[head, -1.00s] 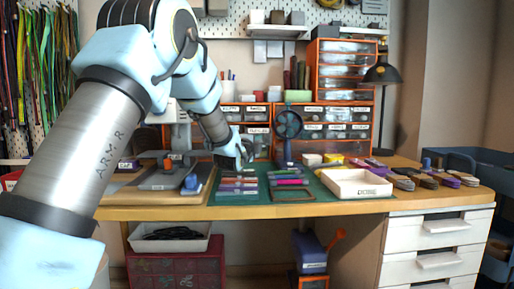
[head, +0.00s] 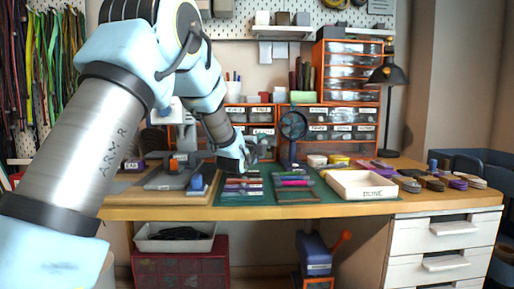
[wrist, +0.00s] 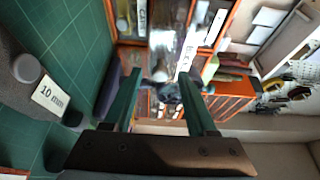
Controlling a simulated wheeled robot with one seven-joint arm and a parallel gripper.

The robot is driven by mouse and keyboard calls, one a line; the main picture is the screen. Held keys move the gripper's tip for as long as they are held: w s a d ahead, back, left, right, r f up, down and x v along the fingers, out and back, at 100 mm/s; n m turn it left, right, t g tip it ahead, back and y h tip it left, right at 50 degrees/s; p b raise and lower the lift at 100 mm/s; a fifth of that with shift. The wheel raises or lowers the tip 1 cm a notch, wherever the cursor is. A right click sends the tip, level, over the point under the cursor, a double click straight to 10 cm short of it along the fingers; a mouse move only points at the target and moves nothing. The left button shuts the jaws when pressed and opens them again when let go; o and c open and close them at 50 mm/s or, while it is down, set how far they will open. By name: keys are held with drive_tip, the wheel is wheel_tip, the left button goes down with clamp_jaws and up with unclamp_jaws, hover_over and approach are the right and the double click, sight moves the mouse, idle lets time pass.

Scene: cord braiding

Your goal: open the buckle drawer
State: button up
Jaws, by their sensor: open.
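The orange-framed drawer cabinet (head: 263,117) stands at the back of the bench, with small clear-fronted, labelled drawers. The label on the drawer just above my gripper (head: 262,153) is too small to read surely in the head view. My gripper hangs over the back of the green mat, in front of the lower drawers. In the wrist view, its two fingers (wrist: 160,92) are apart with nothing between them, pointing at drawer fronts. A white drawer label (wrist: 187,58) there seems to start with B. Which drawer is the buckle drawer is not certain. No drawer visibly stands out.
A green cutting mat (head: 330,191) holds several coloured strips. A dark fan-like stand (head: 293,127) is close right of my gripper. A grey press (head: 172,178) stands left. A white tray marked DONE (head: 361,185) sits right. A "10 mm" label (wrist: 48,97) shows in the wrist view.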

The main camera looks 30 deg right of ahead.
drive_tip(key=v, duration=0.9)
drive_tip(key=shift+s+a, duration=0.2)
drive_tip(key=shift+s, duration=0.05)
